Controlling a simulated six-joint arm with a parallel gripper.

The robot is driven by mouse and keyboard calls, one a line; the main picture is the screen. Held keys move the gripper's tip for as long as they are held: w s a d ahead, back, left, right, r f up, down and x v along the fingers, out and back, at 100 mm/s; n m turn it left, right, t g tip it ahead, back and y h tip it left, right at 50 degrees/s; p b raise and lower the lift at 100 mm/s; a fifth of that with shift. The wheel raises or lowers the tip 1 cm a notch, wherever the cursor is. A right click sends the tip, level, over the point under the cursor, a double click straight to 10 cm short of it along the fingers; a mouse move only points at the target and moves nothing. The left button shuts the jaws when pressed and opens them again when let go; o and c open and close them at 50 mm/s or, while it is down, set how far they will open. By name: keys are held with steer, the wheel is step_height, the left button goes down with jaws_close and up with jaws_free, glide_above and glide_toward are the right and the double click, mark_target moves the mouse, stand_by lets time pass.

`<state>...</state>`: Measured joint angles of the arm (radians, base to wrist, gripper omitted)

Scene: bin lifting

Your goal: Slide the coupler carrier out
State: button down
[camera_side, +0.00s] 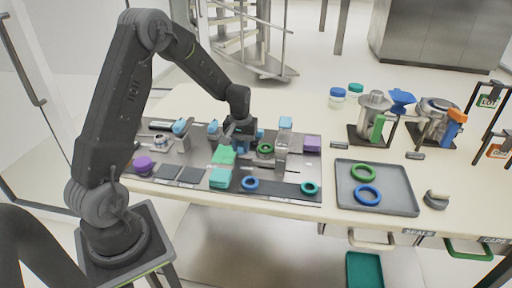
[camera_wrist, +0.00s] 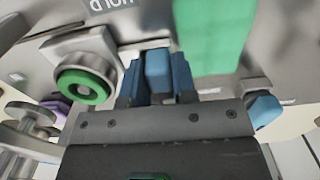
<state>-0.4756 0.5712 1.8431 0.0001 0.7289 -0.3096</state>
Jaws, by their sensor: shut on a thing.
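My gripper (camera_side: 243,134) reaches down over the middle of the grey work plate. In the wrist view its two dark blue fingers (camera_wrist: 158,85) are shut on a lighter blue block (camera_wrist: 158,68). The block looks like a grip on a metal part below; I cannot tell for sure whether that part is the coupler carrier. A green ring (camera_wrist: 85,86) sits on a metal boss just left of the fingers. It also shows in the side view (camera_side: 265,149). The lower part of the held piece is hidden by the fingers and gripper body.
A green block (camera_side: 223,154) stands close beside the gripper. A metal post with a blue top (camera_side: 285,123) rises to the right, near a purple block (camera_side: 312,143). A grey tray (camera_side: 408,205) holds a green and a blue ring. Bare table lies behind the plate.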

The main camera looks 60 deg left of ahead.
steer(key=s+a, duration=0.5)
steer(key=shift+s+a, duration=0.35)
steer(key=shift+a, duration=0.05)
steer(key=c, duration=0.9)
jaws_free()
steer(key=shift+r, duration=0.15)
step_height(320, 180, up, 14)
steer(key=shift+f, duration=0.2)
